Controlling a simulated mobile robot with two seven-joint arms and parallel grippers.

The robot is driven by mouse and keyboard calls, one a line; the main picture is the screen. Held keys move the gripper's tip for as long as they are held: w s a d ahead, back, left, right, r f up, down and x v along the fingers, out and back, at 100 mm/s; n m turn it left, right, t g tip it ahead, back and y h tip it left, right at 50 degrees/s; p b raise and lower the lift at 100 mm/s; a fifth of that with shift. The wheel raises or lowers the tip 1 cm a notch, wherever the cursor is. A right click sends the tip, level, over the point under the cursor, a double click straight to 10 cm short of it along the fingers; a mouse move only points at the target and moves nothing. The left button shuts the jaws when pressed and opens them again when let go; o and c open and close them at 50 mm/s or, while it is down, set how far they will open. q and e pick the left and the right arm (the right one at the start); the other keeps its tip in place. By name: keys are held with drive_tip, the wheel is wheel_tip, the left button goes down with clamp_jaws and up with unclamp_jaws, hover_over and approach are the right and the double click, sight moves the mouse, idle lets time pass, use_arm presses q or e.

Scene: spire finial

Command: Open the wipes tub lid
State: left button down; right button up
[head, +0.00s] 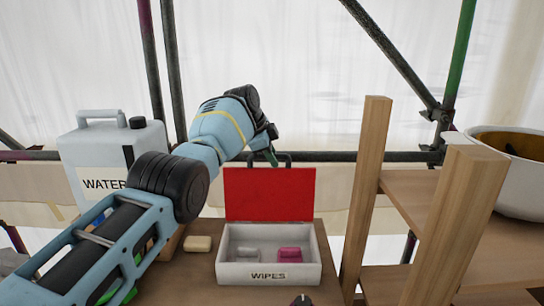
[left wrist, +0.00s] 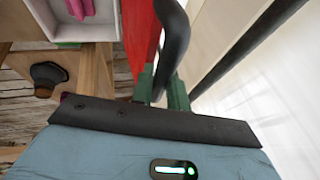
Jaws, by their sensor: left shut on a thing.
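The wipes tub (head: 269,272) is a white open box labelled WIPES on the wooden surface. Its red lid (head: 269,194) stands upright at the back edge, so the tub is open. A grey and a pink item lie inside. A dark looped handle (head: 289,156) shows at the lid's top edge. My left gripper (head: 271,156) is at that handle, above and behind the tub. In the left wrist view its green fingers (left wrist: 162,90) are shut on the dark curved handle (left wrist: 174,40), beside the red lid (left wrist: 139,35). My right gripper cannot be made out.
A white WATER jug (head: 105,150) stands behind my left arm. A cream block (head: 198,243) lies left of the tub. Wooden shelving (head: 365,190) rises close on the right, with a white bowl (head: 520,185) on it. A small dark object (head: 301,299) shows before the tub.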

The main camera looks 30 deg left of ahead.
use_arm(q)
drive_tip(key=shift+w+a+f, duration=0.2)
drive_tip(key=shift+w+a, duration=0.1)
drive_tip(key=shift+w, duration=0.1)
use_arm(e)
drive_tip(key=shift+w+a, duration=0.2)
drive_tip(key=shift+w, duration=0.25)
drive_tip(key=shift+s, duration=0.1)
